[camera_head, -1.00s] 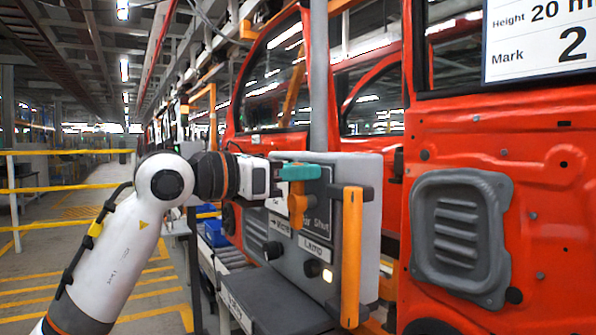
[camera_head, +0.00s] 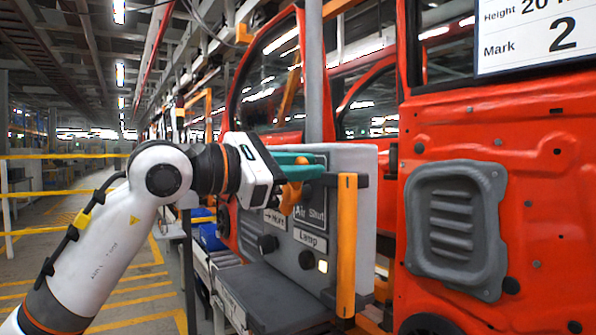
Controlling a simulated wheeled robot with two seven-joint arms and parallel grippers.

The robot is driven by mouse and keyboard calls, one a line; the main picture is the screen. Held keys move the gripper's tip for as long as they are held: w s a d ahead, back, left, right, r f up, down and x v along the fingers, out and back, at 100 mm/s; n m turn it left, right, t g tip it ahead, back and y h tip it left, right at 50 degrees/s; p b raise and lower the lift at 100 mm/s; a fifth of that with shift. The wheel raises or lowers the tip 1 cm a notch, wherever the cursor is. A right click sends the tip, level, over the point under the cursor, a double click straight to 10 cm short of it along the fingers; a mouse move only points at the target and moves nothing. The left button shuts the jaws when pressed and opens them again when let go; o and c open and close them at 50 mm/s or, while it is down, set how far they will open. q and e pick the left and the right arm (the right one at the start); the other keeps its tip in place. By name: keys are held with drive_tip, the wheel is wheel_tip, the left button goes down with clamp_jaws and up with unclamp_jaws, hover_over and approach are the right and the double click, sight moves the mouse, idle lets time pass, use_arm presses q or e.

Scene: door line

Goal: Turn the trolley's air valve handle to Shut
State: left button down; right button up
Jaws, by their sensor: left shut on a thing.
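The air valve's orange handle (camera_head: 290,197) is on the upper part of the trolley's grey panel (camera_head: 352,160). It hangs mostly downward, its lower end leaning slightly left. My left gripper (camera_head: 303,166) reaches in from the left, and its teal fingers are shut on the handle near its upper end. The fingers hide the handle's top and pivot. The "Air Shut" label (camera_head: 311,213) is just right of the handle, partly covered. My right gripper is out of view.
An orange upright grab bar (camera_head: 347,245) stands at the panel's right edge. Below the handle are dark knobs (camera_head: 268,244) and a lit lamp (camera_head: 322,266). A dark shelf (camera_head: 275,297) juts out beneath. A red car body (camera_head: 465,130) stands close behind and right.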

use_arm(q)
drive_tip(key=shift+s+d+f+m, duration=0.1)
drive_tip(key=shift+s+f+m, duration=0.1)
drive_tip(key=shift+m, duration=0.3)
drive_tip(key=c, duration=1.3)
unclamp_jaws()
